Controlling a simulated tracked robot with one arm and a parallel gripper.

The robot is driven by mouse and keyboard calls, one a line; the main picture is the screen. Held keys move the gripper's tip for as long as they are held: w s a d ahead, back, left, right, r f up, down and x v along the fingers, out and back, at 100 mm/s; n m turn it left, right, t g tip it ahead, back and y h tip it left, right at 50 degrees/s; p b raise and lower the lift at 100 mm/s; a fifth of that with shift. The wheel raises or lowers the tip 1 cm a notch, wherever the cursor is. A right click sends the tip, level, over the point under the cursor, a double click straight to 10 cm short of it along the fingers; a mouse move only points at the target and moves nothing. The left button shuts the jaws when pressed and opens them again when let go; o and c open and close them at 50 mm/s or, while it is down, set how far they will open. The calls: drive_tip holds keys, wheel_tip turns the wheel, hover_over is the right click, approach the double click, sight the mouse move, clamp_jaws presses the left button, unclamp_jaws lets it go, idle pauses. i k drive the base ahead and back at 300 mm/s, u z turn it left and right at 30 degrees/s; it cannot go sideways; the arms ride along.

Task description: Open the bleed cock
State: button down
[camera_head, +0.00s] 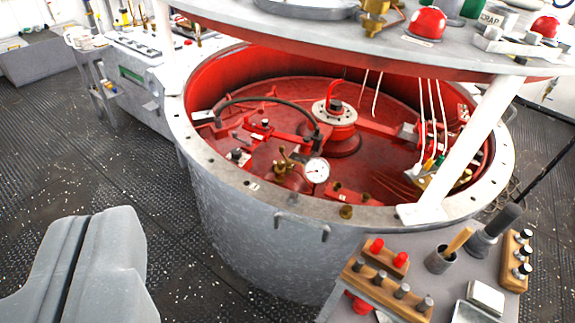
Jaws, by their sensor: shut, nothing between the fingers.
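A brass cock with a small handle (285,166), likely the bleed cock, sits inside the red-lined drum (235,215), near its front wall. A white-faced round gauge (316,171) is just to its right. The exact angle of the cock's handle is too small to tell. My gripper (98,218) is at the lower left, its two grey fingers shut with only a thin dark line between them. It is empty, outside the drum, and well apart from the cock.
A round grey tabletop (300,30) overhangs the drum's back, carried by white posts (475,145). A curved black hose (255,101) arches inside the drum. A grey tool stand (455,275) with wooden racks is at front right. Dark studded floor (60,150) is clear at left.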

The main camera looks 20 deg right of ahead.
sight(282, 149)
drive_tip(key=z, duration=0.2)
drive_tip(key=i, duration=1.25)
drive_tip(key=u, duration=0.6)
